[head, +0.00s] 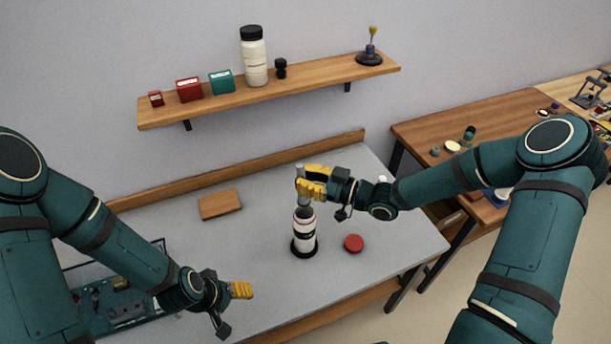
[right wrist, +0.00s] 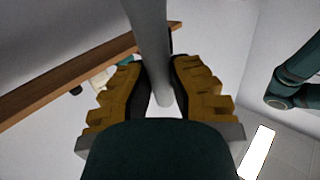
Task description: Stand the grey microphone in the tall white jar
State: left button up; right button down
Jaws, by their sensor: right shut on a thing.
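The grey microphone (head: 304,200) is held upright in my right gripper (head: 312,184), whose yellow fingers are shut around it. In the right wrist view the grey shaft (right wrist: 152,45) runs between the two fingers (right wrist: 160,92). The tall white jar (head: 304,240), with dark bands and a black base, stands upright on the grey table directly below the gripper. The microphone's lower end is at the jar's mouth; I cannot tell how far inside it is. My left gripper (head: 241,290) is low over the table's front left, apart from the jar; its finger gap is not clear.
A red round lid (head: 354,243) lies right of the jar. A brown wooden block (head: 220,204) lies behind left. A green tray (head: 120,305) is near my left arm. A wall shelf (head: 300,82) holds boxes and a black-capped bottle (head: 254,58). The table between block and jar is clear.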

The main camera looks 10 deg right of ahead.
pick_arm(q)
jog(key=b, duration=0.6)
send_over(249, 320)
jog(key=w+a, duration=0.1)
jog(key=a, duration=0.1)
jog(key=shift+d+f, duration=0.15)
jog(key=shift+f, duration=1.5)
jog(key=shift+d+f, duration=0.1)
jog(key=shift+f, duration=1.55)
pick_arm(e)
jog(key=shift+f, duration=3.6)
pick_arm(q)
jog(key=shift+g, duration=0.3)
jog(key=shift+s+d+f+b, duration=0.1)
jog(key=shift+s+f+b, duration=0.1)
jog(key=shift+f+b, duration=0.5)
jog(key=shift+s+f+b, duration=0.25)
jog(key=shift+f+b, duration=0.35)
jog(key=shift+f, duration=0.1)
jog(key=shift+s+d+f+b, duration=0.1)
jog(key=shift+s+f+b, duration=0.1)
jog(key=shift+f+b, duration=0.5)
pick_arm(e)
jog(key=shift+f, duration=2.5)
pick_arm(q)
jog(key=shift+s, duration=0.1)
pick_arm(e)
jog(key=shift+f, duration=0.1)
jog(key=shift+s+f, duration=0.15)
jog(key=shift+f, duration=0.05)
